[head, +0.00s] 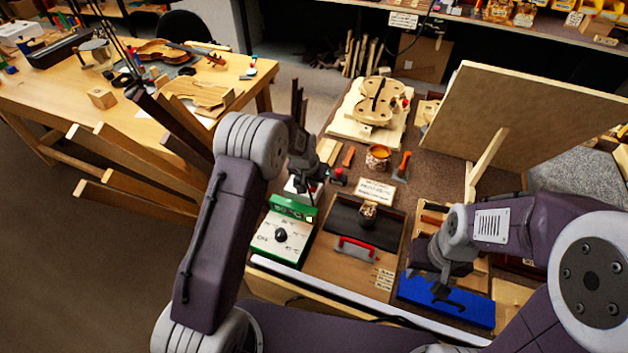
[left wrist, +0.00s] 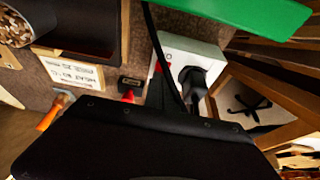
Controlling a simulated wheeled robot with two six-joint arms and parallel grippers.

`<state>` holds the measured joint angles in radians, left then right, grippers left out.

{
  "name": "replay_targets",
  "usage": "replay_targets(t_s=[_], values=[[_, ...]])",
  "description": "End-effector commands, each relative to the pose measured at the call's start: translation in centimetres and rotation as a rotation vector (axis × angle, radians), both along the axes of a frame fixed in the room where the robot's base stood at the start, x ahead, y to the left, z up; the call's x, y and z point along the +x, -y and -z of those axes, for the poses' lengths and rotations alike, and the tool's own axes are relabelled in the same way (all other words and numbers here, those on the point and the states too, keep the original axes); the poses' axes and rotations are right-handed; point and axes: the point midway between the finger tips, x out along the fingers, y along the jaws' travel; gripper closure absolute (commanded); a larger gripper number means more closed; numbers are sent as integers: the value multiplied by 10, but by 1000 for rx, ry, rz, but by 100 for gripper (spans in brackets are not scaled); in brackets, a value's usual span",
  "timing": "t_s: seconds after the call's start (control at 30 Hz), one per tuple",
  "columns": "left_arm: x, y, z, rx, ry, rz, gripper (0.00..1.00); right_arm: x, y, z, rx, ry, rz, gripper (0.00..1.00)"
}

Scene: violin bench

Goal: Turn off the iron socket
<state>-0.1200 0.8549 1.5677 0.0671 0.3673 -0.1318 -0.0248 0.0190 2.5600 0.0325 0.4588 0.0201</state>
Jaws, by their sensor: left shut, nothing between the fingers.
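The iron socket is a white box (left wrist: 211,52) in the left wrist view, with a black plug (left wrist: 193,82) in it and a small red switch (left wrist: 163,62) near its edge. In the head view the white socket (head: 292,187) shows only in part behind my left gripper (head: 312,188). That gripper points down over the socket, shut and empty; I cannot tell whether it touches the switch. In the left wrist view a dark part of the gripper fills the bottom and its fingertips are not clear. My right gripper (head: 440,288) hangs over a blue tray (head: 470,307); its jaw opening is unclear.
A green-and-white control box (head: 280,240) with a display and knob stands just in front of the socket. A red-handled tool (head: 356,247) lies right of it. A black cable (left wrist: 165,55) crosses beside the socket. A large board (head: 530,115) leans at the right.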

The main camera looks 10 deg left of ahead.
Motion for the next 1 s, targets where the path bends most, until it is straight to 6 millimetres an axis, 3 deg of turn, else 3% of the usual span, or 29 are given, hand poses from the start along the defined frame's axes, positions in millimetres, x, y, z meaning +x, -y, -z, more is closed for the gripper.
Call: replay_targets(t_s=[0.03,0.1,0.47,0.67,1.0], values=[[-11,-1,8,2,-29,0,100,0,0,1,0,0,0,70],[-14,-2,8,3,-30,0,100,0,0,1,0,0,0,70],[-15,-2,3,4,-31,0,100,0,0,-4,0,0,0,70],[-10,-2,-43,3,-16,0,100,0,0,-41,0,0,0,70],[-33,-6,-109,1,-7,-1,100,0,0,-32,0,0,0,70]])
